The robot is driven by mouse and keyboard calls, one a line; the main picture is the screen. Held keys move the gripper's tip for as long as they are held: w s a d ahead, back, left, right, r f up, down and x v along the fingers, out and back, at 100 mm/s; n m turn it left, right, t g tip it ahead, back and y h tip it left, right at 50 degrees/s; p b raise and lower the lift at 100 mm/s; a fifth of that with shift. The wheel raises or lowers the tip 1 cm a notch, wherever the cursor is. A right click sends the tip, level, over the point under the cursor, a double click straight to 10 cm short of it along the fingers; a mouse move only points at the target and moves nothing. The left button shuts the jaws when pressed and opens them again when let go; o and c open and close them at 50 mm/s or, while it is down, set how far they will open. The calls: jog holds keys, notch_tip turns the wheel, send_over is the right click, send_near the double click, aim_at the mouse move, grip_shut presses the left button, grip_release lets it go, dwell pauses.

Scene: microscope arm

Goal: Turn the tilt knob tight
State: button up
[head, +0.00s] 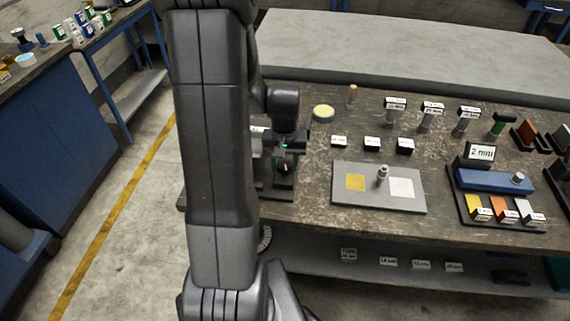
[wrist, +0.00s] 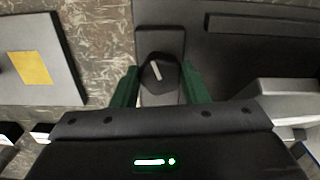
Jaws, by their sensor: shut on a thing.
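The tilt knob (wrist: 150,84) is a dark, faceted knob with a pale pointer line, seen in the wrist view on a dark block of the microscope stand (wrist: 240,60). My gripper (wrist: 160,80) has its two green fingers on either side of the knob and is shut on it. The pointer line leans slightly to the left at its top. In the head view my gripper (head: 287,146) is low at the stand (head: 272,187) on the bench's left end. My own arm hides much of the stand there.
A grey plate (head: 343,202) with a yellow square, a white square and a small metal post lies right of the stand. Labelled cylinders and a blue block (head: 495,180) stand farther right. A round cream-topped thing (head: 323,112) is behind.

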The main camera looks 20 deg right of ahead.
aim_at(284, 165)
jog(key=shift+m+b, duration=0.4)
jog(key=shift+m, duration=1.6)
jog(key=o, duration=1)
jog(key=shift+r, duration=0.1)
notch_tip(284, 165, up, 14)
jog(key=shift+f, duration=0.1)
jog(key=shift+f, duration=0.1)
